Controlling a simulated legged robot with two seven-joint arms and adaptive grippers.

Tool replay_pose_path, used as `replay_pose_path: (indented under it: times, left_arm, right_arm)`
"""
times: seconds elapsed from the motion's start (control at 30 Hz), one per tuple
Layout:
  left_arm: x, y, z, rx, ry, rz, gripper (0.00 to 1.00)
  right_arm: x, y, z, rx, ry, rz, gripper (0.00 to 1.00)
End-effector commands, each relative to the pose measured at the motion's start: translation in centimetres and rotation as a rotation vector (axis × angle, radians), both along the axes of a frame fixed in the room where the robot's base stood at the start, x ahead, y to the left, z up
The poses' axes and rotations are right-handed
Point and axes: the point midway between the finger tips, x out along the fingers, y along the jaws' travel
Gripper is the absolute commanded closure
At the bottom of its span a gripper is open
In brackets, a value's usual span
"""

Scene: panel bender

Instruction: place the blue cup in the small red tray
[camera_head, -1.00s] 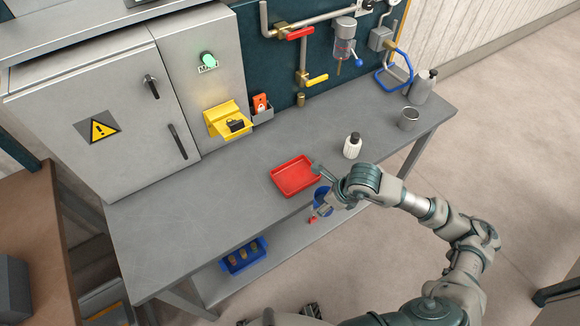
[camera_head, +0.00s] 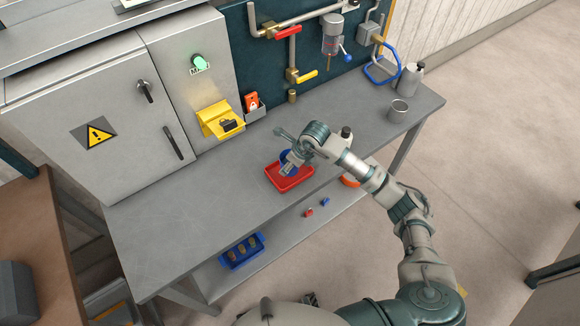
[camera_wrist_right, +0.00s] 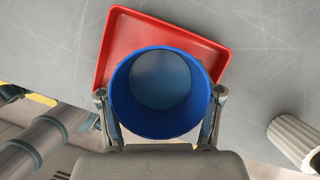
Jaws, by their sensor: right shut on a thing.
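The small red tray (camera_head: 292,182) lies on the grey workbench near its front edge. The blue cup (camera_head: 286,158) is at the tray in the head view, partly hidden by my right gripper (camera_head: 288,168). In the right wrist view my right gripper (camera_wrist_right: 160,110) is shut on the blue cup (camera_wrist_right: 160,128), one finger on each side. The cup's open mouth faces the wrist camera, and it overlaps the red tray (camera_wrist_right: 130,25). I cannot tell whether the cup touches the tray floor. My left gripper is not in view.
A white bottle stands right of the tray, mostly hidden by my arm; its ribbed body (camera_wrist_right: 295,140) shows in the wrist view. A metal cup (camera_head: 398,111) and grey bottle (camera_head: 410,78) stand at the bench's right end. The bench left of the tray is clear.

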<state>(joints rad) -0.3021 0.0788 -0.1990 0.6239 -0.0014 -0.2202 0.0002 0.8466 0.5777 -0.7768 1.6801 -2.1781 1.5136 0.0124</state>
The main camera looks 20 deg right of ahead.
Motion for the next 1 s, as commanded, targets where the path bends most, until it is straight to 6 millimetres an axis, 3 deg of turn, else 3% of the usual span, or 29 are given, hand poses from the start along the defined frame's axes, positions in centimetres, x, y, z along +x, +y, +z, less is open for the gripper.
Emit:
replay_pose_path:
  times: [0.13,0.4,0.43,0.5,0.87,1.0]
  left_arm:
    - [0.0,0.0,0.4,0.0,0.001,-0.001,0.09]
    - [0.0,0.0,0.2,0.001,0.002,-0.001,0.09]
    - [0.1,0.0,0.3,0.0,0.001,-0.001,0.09]
    - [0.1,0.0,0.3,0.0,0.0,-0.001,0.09]
    - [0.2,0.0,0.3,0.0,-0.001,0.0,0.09]
    - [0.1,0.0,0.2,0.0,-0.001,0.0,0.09]
  right_arm:
    - [-0.1,0.0,-2.1,0.0,0.003,0.0,0.71]
    - [0.0,0.0,-2.3,0.0,0.0,0.0,0.71]
    - [-0.1,0.0,-2.3,0.0,0.0,0.0,0.29]
    - [-0.1,0.0,-2.3,0.001,0.001,-0.001,0.11]
    - [-0.1,-0.1,-2.1,0.001,0.0,-0.001,0.09]
    - [-0.4,-0.5,-0.7,0.0,-0.002,-0.002,0.09]
